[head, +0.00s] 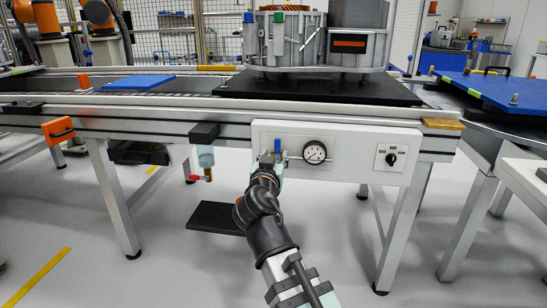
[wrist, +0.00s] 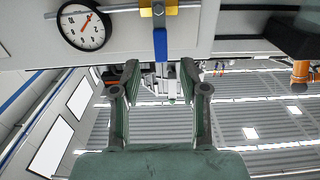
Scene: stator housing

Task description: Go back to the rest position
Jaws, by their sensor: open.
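My gripper (head: 268,168) is in front of the white panel (head: 345,132) on the conveyor's front side, just below the small blue lever (head: 277,146). In the wrist view, which looks upside down, my gripper (wrist: 160,80) has its two green-grey fingers spread with a gap between them. The blue lever (wrist: 161,44) hangs from a brass-coloured fitting (wrist: 158,8) just beyond the fingertips, in line with the gap. I see nothing held between the fingers. Whether a finger touches the lever cannot be told.
A pressure gauge (head: 315,152) and a black rotary knob (head: 391,159) are on the panel. The stator housing (head: 290,40) stands on a black plate (head: 320,88) above. A filter unit with a red lever (head: 197,178) hangs to the left. Open floor lies in front.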

